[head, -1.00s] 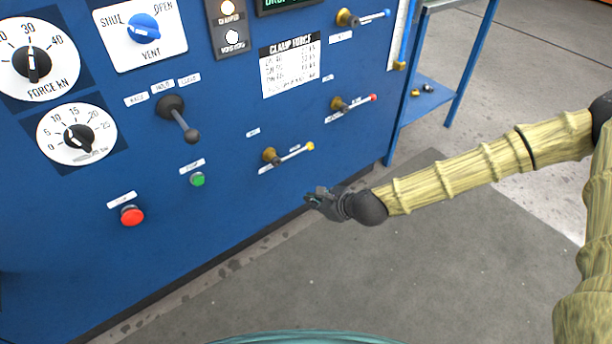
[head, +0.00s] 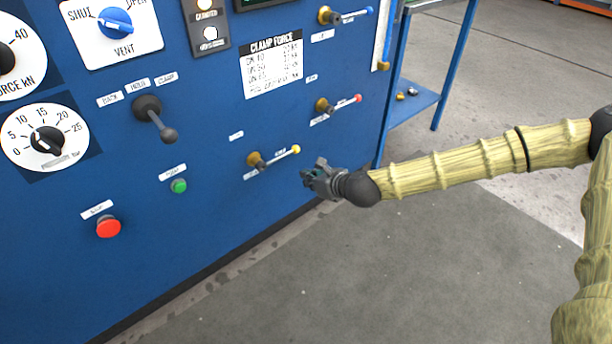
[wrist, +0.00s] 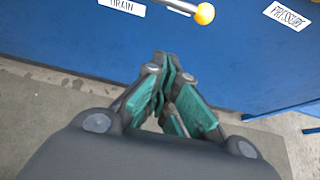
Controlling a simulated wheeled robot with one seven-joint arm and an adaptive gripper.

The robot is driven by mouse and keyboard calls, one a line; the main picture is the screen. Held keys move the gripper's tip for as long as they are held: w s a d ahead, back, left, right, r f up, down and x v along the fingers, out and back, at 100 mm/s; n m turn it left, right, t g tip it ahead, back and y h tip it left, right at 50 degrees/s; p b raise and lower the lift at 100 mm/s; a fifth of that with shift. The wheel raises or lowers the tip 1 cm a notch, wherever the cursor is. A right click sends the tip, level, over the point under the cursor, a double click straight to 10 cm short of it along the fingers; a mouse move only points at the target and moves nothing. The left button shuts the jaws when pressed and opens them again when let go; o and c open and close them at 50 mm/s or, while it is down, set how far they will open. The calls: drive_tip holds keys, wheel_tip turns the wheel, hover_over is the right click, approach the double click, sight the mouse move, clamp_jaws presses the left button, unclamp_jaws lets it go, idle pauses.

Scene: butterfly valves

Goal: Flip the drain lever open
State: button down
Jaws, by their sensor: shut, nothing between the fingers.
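The drain lever (head: 278,156) is a short metal rod with a yellow ball tip on a brass valve body, low on the blue panel. It points right and slightly up in the head view. In the wrist view its yellow ball (wrist: 204,13) is at the top edge, with the DRAIN label (wrist: 122,6) to its left; the valve body is out of that view. My gripper (head: 310,176) is shut and empty, just below and right of the yellow ball in the head view. Its teal-padded fingers (wrist: 168,68) point toward the panel, apart from the lever.
A red-tipped lever (head: 340,104) and a blue-tipped lever (head: 345,16) sit above on the same panel (head: 225,215). A black-handled lever (head: 155,118), green button (head: 179,186) and red button (head: 108,227) are left. A blue stand (head: 415,105) is right. The floor in front is clear.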

sight(279, 158)
drive_tip(key=b+x, duration=0.3)
drive_tip(key=x, duration=0.5)
drive_tip(key=shift+w+a+r, duration=0.1)
drive_tip(key=shift+w+r, duration=0.05)
drive_tip(key=shift+r, duration=0.45)
drive_tip(key=shift+w+a+r, duration=0.1)
drive_tip(key=shift+r, duration=0.5)
drive_tip(key=shift+w+a+r, duration=0.15)
drive_tip(key=shift+r, duration=0.5)
drive_tip(key=shift+d, duration=0.15)
